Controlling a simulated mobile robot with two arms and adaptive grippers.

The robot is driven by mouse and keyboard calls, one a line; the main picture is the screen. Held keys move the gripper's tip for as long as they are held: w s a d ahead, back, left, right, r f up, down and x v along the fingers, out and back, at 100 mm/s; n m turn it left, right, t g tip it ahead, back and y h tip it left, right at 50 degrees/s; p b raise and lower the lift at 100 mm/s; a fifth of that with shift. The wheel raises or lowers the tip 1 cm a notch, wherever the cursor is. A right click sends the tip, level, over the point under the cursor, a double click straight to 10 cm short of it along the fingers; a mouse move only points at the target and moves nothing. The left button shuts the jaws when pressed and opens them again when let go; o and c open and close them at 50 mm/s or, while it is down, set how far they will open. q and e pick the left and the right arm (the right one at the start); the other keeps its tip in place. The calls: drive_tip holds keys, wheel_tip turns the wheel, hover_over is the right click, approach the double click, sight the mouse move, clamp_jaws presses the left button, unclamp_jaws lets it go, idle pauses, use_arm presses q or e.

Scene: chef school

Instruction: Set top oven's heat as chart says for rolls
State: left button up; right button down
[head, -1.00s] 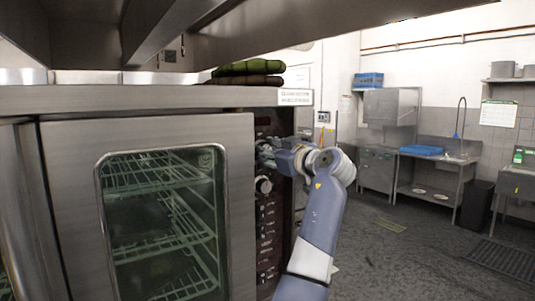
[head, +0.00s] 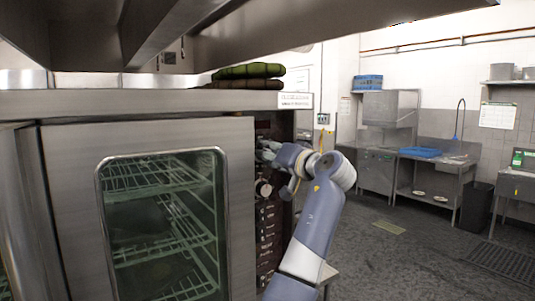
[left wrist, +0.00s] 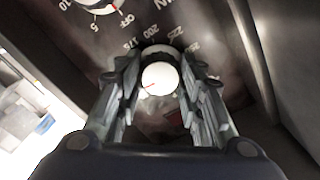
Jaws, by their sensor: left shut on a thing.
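The steel oven (head: 75,150) has a glass door with racks inside and a dark control panel (head: 268,222) at its right side. My left gripper (head: 268,150) is at the upper part of this panel. In the left wrist view, its fingers (left wrist: 160,75) are shut around a round pale knob (left wrist: 160,79) with a short red mark towards the left. A printed scale around the knob shows 175, 200 and 225; the rest is hidden or blurred. Another knob with OFF, 5 and 10 (left wrist: 98,3) is at the top left. My right gripper is not in view.
Folded green and brown cloths (head: 248,76) lie on the oven top. A white printed sheet (head: 498,115) hangs on the far right wall, too small to read. A steel shelf overhangs the oven. The floor to the right (head: 400,260) is clear.

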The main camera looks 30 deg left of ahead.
use_arm(q)
drive_tip(key=m+p, duration=0.1)
drive_tip(key=m, duration=0.8)
drive_tip(key=m+p, duration=0.1)
drive_tip(key=m, duration=0.8)
drive_tip(key=m+p, duration=0.2)
drive_tip(key=m, duration=0.8)
drive_tip(key=shift+f, duration=0.5)
drive_tip(key=o, duration=1.1)
drive_tip(key=shift+c, duration=0.2)
